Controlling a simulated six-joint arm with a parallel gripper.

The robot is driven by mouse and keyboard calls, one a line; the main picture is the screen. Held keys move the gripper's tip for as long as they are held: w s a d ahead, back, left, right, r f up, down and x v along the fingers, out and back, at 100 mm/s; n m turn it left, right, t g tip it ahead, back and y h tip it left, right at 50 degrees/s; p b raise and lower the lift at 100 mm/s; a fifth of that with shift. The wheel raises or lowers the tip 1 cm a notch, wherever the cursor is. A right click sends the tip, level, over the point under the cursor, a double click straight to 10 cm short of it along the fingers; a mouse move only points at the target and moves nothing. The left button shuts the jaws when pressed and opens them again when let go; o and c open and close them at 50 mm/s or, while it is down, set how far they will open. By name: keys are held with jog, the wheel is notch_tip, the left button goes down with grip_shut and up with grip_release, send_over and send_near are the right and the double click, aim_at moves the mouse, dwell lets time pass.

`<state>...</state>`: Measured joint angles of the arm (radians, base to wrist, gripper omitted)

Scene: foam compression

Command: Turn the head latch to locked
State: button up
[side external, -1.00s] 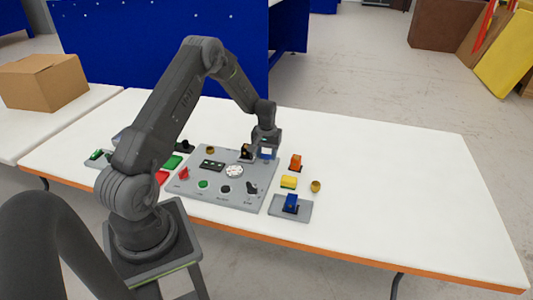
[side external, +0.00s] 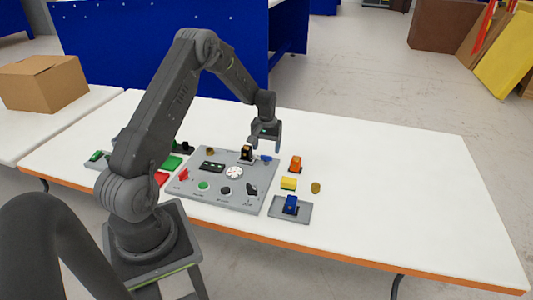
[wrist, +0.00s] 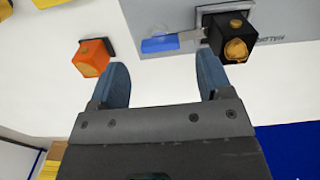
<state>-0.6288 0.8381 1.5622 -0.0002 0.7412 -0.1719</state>
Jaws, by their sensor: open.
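A blue-handled lever (side external: 266,158), which looks like the head latch, is at the far right corner of the grey panel (side external: 215,202). In the wrist view the blue handle (wrist: 160,44) points left, out past the panel's edge, and its grey arm runs to the black block. The black block with a gold knob (wrist: 233,38) stands beside it; it also shows in the side view (side external: 246,153). My gripper (side external: 265,147) is open and empty, just above and behind the lever. In the wrist view its fingertips (wrist: 163,66) are apart, with the handle ahead of the gap, not between them.
An orange block (side external: 295,163), a yellow block (side external: 288,183), a brass piece (side external: 315,188) and a blue switch on a grey plate (side external: 291,206) lie right of the panel. The panel carries several other controls. The table's right side is clear.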

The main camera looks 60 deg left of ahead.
aim_at(267, 156)
notch_tip(267, 156, up, 10)
dwell(0.3)
jog(key=s+d+r+m+t, duration=0.1)
jog(key=s+d+r+m, duration=0.15)
jog(key=d+r, duration=0.55)
jog(key=s+d+r+m+t, duration=0.15)
jog(key=s+d+r, duration=0.25)
jog(key=d+r, duration=0.45)
jog(key=s+d+m+t, duration=0.3)
jog(key=s+d+m, duration=0.2)
jog(key=s+d, duration=0.8)
jog(key=s, duration=0.3)
jog(key=shift+d+r, duration=0.15)
jog(key=shift+d, duration=0.1)
